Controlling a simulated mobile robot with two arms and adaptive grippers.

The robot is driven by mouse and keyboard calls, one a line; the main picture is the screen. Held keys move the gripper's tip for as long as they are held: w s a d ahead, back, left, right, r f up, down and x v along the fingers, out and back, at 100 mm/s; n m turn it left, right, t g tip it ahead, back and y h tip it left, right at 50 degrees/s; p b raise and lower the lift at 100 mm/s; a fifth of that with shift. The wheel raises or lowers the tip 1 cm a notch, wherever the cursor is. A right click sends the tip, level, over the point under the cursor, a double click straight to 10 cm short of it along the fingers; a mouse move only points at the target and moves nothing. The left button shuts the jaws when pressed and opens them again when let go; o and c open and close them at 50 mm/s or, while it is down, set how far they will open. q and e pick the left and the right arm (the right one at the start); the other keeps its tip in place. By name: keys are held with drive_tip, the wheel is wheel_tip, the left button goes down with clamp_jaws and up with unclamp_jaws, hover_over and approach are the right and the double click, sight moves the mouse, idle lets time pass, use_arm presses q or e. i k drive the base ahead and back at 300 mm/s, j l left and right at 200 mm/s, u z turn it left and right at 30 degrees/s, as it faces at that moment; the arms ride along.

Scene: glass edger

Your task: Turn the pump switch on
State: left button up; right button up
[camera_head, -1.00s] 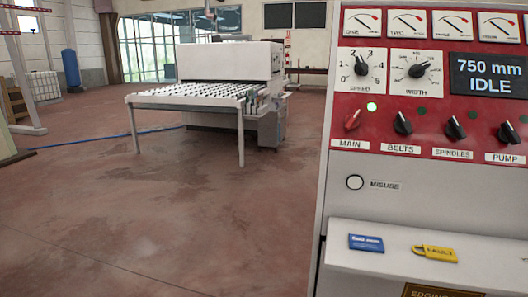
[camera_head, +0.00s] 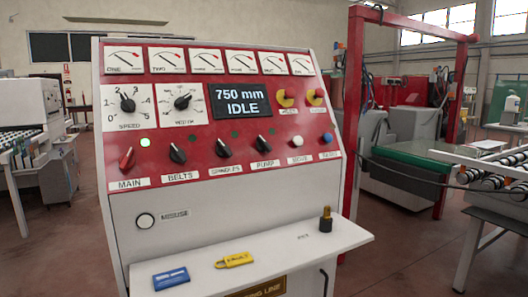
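The control panel (camera_head: 205,195) stands in the middle of the view with a red face. The pump switch is a black rotary knob (camera_head: 262,144) above the label PUMP, fourth in the lower row. It sits right of the black spindles knob (camera_head: 223,148), the black belts knob (camera_head: 178,153) and the red main knob (camera_head: 127,158). A green lamp (camera_head: 144,142) is lit by the main knob; the lamp by the pump knob looks dark. The display (camera_head: 240,98) reads 750 mm IDLE. Neither gripper is in view.
A red-framed machine (camera_head: 440,165) and a roller table (camera_head: 505,212) stand at right. Another machine (camera_head: 40,160) is at left.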

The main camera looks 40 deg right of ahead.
sight(262, 145)
drive_tip(key=z, duration=1.1)
